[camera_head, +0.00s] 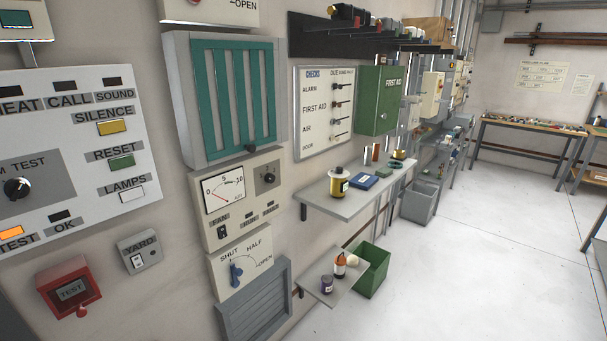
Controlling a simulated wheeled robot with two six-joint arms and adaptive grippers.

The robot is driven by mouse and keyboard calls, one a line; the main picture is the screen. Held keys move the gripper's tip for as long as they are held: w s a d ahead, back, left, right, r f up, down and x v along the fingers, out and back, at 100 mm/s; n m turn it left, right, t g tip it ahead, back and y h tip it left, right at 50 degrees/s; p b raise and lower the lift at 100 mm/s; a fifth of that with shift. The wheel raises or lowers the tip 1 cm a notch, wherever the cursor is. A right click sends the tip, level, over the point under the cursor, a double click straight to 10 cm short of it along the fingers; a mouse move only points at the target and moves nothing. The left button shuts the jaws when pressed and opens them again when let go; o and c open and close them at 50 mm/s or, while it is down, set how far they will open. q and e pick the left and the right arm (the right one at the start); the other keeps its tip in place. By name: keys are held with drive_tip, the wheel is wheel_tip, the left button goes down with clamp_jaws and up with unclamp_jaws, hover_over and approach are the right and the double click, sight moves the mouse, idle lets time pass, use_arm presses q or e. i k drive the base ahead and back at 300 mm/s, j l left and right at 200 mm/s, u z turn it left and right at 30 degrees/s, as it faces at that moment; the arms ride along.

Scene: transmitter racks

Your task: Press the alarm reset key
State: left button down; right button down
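The grey alarm panel (75,215) is on the wall at the left, cut off by the picture's left edge. Its green key (122,163) sits just under the word RESET. A yellow key (112,128) under SILENCE is above it, and a white key (131,194) under LAMPS is below it. A round black knob (17,188) and a lit orange lamp or key (12,233) by the word TEST are on the panel's left part. Neither of my grippers is in view.
Shelves (347,205) jut from the wall. The floor (460,260) at right is clear.

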sight(118, 164)
drive_tip(key=u, duration=1.35)
